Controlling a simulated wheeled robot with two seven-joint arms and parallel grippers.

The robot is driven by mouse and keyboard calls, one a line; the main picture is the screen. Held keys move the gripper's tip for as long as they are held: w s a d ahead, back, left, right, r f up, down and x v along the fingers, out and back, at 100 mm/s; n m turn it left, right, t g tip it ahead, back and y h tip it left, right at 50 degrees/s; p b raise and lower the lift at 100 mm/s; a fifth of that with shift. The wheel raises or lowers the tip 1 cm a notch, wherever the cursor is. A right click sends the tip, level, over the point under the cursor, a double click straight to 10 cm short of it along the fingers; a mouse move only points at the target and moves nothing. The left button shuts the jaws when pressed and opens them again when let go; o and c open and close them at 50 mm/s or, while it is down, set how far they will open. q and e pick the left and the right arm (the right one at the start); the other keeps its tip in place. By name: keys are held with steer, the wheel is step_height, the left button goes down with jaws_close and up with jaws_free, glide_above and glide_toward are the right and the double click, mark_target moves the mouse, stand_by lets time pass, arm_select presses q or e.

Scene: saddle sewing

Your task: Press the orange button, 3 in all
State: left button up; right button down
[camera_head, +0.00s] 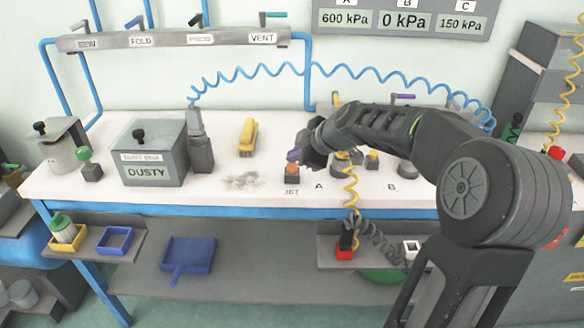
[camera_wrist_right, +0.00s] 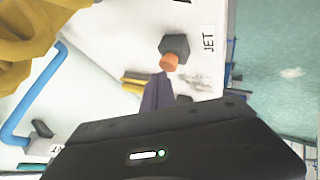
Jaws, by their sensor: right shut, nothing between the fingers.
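The orange button (camera_head: 291,167) sits on a small dark grey block (camera_head: 292,178) above the JET label on the white bench top. In the right wrist view the orange button (camera_wrist_right: 169,62) shows on its grey block (camera_wrist_right: 175,45). My right gripper (camera_head: 294,156) is shut and empty, with its purple fingertips just above the button. In the right wrist view these fingertips (camera_wrist_right: 157,92) end close by the button; I cannot tell whether they touch it. My left gripper is not in view.
A grey box marked DUSTY (camera_head: 150,165) stands at the left of the bench, with a yellow brush (camera_head: 248,137) behind a pile of grey dust (camera_head: 244,181). A coiled yellow hose (camera_head: 351,190) hangs right of the button. Other fixtures stand behind my right arm.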

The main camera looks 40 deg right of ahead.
mark_target(294, 167)
steer(key=shift+f+b, duration=0.6)
steer(key=shift+b, duration=0.25)
stand_by(1.0)
stand_by(0.3)
steer(key=shift+r+p, duration=0.4)
steer(key=shift+r, duration=0.6)
steer(key=shift+r+p, duration=1.3)
steer(key=shift+r, duration=1.2)
stand_by(0.5)
